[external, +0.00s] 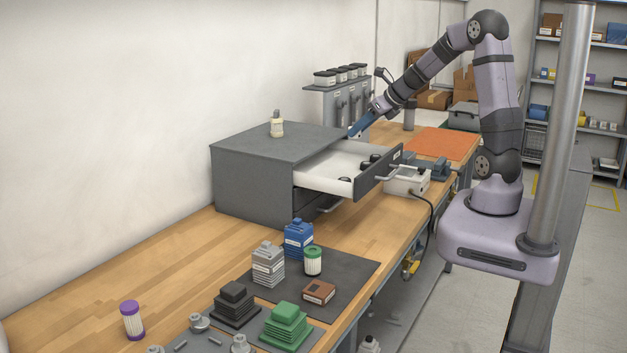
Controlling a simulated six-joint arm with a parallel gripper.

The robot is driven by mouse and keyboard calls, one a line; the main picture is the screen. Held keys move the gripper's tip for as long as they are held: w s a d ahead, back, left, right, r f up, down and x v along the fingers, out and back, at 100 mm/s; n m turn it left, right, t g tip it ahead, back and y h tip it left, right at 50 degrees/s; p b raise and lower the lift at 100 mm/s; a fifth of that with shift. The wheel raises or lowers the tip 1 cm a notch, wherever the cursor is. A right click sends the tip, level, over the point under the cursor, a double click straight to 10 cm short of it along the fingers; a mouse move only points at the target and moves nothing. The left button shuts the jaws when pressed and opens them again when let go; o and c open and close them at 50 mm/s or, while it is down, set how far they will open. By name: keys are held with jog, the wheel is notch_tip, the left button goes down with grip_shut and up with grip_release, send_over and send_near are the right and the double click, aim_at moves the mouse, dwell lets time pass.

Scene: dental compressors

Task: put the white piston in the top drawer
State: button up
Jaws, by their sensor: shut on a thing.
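The top drawer (330,171) of the grey cabinet (252,180) is pulled open, with its white inside showing and several small dark things lying in it. My gripper (355,131) is at the far side of the open drawer, above its level, pointing down and to the left. It is shut on a small pale thing at its fingertips, which looks like the white piston (351,132). Most of that piece is hidden by the blue fingers.
A light box (406,181) and a vise (432,167) sit by the drawer front. A dark mat (345,271) with several parts lies nearer. An orange mat (441,143) lies beyond.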

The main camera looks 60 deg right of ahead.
jog(key=r+n+y, duration=0.1)
jog(key=w+r+n, duration=0.1)
jog(key=shift+w+r+y, duration=0.3)
jog(key=shift+r+y, duration=0.1)
jog(key=a+r+n+y, duration=0.2)
jog(key=a+n, duration=0.1)
jog(key=n+g+y, duration=0.2)
jog(key=n, duration=0.1)
send_over(352, 175)
notch_tip(352, 175, down, 2)
jog(key=shift+s+a+f, duration=0.15)
jog(key=shift+f, duration=0.05)
jog(key=shift+f+p, duration=0.45)
jog(key=shift+f, duration=4.55)
jog(key=shift+f, duration=0.2)
jog(key=o, duration=1.2)
jog(key=shift+c, duration=0.2)
